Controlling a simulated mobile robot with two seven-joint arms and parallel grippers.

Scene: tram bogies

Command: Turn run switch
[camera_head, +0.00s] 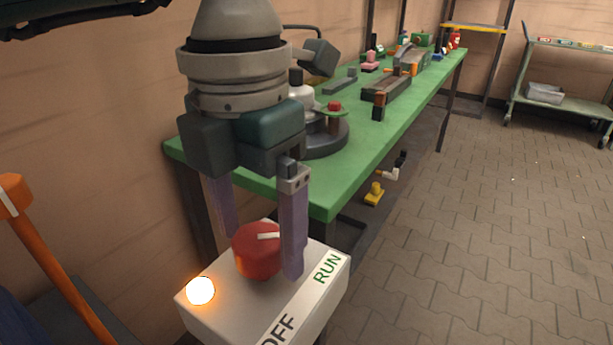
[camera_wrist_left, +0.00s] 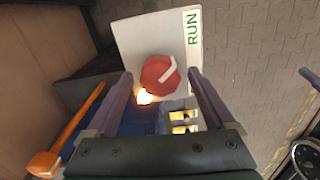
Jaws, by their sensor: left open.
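The run switch is a red round knob (camera_head: 257,251) with a white pointer mark, on a pale control box (camera_head: 325,290) with the labels OFF and RUN. In the head view the pointer mark points right, toward the RUN side. A glowing lamp (camera_head: 200,291) sits on the box left of the knob. My left gripper (camera_head: 257,240) is open, with its purple fingers apart on either side of the knob. In the left wrist view the knob (camera_wrist_left: 160,75) lies between and just beyond the fingertips (camera_wrist_left: 160,78). I cannot tell whether the fingers touch it.
A green workbench (camera_head: 330,185) with several tools and parts stands behind the box. An orange post (camera_head: 60,265) stands at the left, near the wall. A shelf cart (camera_head: 545,95) is at the far right. The paved floor on the right is clear.

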